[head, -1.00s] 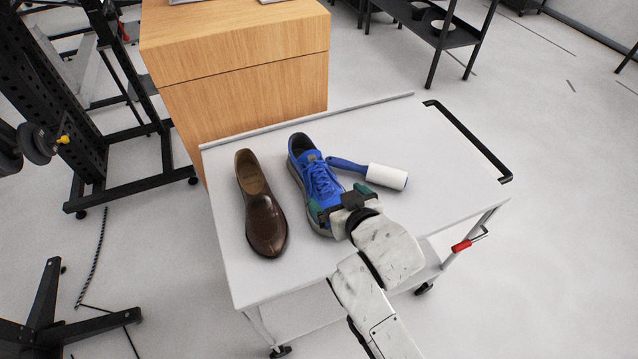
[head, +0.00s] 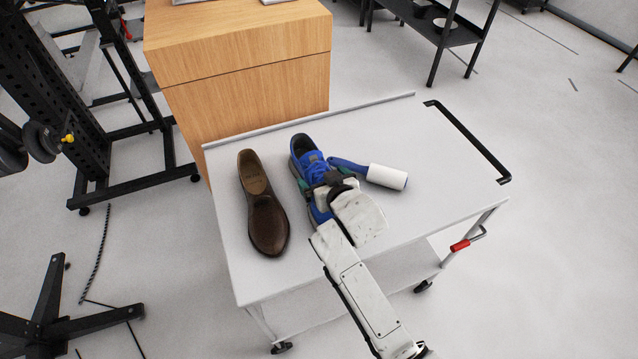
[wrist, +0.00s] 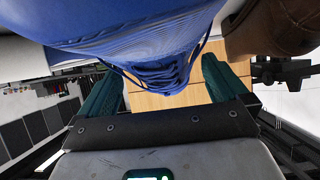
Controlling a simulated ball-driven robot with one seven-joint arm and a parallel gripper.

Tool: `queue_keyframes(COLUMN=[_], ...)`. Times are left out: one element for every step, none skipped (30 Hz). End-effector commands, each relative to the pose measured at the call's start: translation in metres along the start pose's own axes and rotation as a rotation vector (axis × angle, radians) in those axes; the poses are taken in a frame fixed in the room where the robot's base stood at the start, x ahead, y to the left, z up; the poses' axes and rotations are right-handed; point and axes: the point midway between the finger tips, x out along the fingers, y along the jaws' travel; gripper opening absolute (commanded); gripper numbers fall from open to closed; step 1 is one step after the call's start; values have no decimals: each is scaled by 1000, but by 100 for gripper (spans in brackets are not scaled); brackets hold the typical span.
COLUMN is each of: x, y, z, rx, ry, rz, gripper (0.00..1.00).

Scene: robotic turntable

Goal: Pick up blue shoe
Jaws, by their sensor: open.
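The blue shoe (head: 309,152) lies on the white cart top in the head view, its heel opening away from me. My gripper (head: 320,186) is over the middle of the shoe, with a green finger showing at its left side. The arm hides much of the shoe's front half. In the wrist view the blue shoe (wrist: 150,40) fills the upper middle, with its laces between the two green fingers of my gripper (wrist: 162,90). The fingers are apart, and I cannot tell if either touches the shoe.
A brown leather shoe (head: 264,215) lies just left of the blue shoe. A lint roller (head: 387,177) with a blue handle lies close on the right. The white cart top (head: 430,150) is clear further right. A wooden cabinet (head: 240,70) stands behind the cart.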

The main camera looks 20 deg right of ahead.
Motion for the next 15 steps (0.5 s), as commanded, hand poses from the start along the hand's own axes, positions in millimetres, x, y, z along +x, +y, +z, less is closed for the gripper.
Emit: queue_keyframes(x=[3, 4, 4, 4, 4, 4, 4, 4, 4, 4, 4, 4, 4, 4, 4], y=[0, 0, 0, 0, 0, 0, 0, 0, 0, 0, 0, 0, 0, 0, 0], z=[0, 0, 0, 0, 0, 0, 0, 0, 0, 0, 0, 0, 0, 0, 0], rx=[0, 0, 0, 0, 0, 0, 0, 0, 0, 0, 0, 0, 0, 0, 0], ry=[-1, 0, 0, 1, 1, 1, 1, 1, 0, 0, 0, 0, 0, 0, 0], rz=[0, 0, 0, 0, 0, 0, 0, 0, 0, 0, 0, 0, 0, 0, 0], gripper=[100, 100, 100, 100, 100, 100, 100, 100, 100, 97, 94, 90, 88, 85, 81])
